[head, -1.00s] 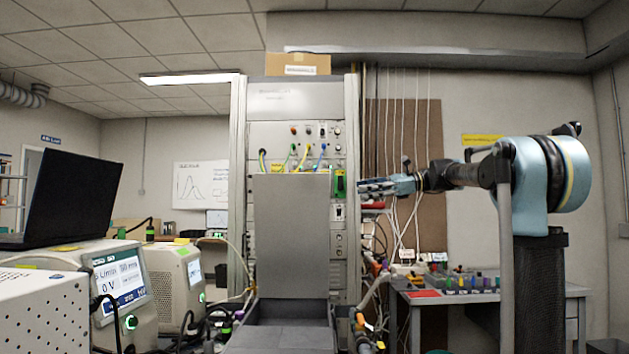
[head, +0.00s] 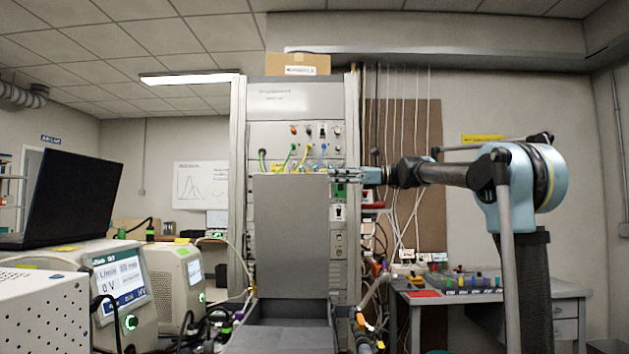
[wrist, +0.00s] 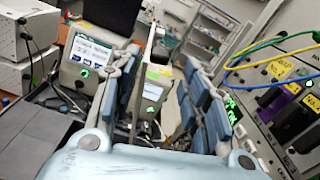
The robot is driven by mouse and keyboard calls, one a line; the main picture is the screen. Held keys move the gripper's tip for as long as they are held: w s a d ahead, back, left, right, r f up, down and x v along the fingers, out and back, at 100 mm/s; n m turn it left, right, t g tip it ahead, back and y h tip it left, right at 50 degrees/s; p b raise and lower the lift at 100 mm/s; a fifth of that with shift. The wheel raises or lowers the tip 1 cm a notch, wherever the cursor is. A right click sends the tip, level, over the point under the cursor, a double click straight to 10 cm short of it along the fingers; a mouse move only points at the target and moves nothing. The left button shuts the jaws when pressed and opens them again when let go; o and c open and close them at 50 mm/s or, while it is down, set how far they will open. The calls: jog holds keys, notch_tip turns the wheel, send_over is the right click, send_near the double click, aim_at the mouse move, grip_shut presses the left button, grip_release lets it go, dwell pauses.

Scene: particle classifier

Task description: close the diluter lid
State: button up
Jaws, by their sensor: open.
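The diluter lid appears to be the flat grey panel (head: 291,235), standing upright in front of the rack. Below it is the dark grey open box (head: 285,340) of the diluter, cut off by the lower edge of the head view. My gripper (head: 342,174) reaches in from the right, its fingers level with the lid's upper right corner. Whether it touches the lid cannot be told. In the wrist view my gripper (wrist: 160,70) has its two blue-grey fingers wide apart, with no object clearly held between them. Dark grey surfaces, probably the box (wrist: 40,140), show at lower left.
The instrument rack (head: 295,105) with cables and connectors stands right behind the lid; its cables (wrist: 270,62) pass close by at right in the wrist view. Instruments with screens (head: 120,280) and a laptop (head: 75,195) stand at left. A side table (head: 500,293) holds small coloured items at right.

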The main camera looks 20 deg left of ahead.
aim_at(313, 175)
jog(key=x, duration=0.7)
jog(key=shift+s+a, duration=0.1)
jog(key=shift+a, duration=0.15)
grip_shut()
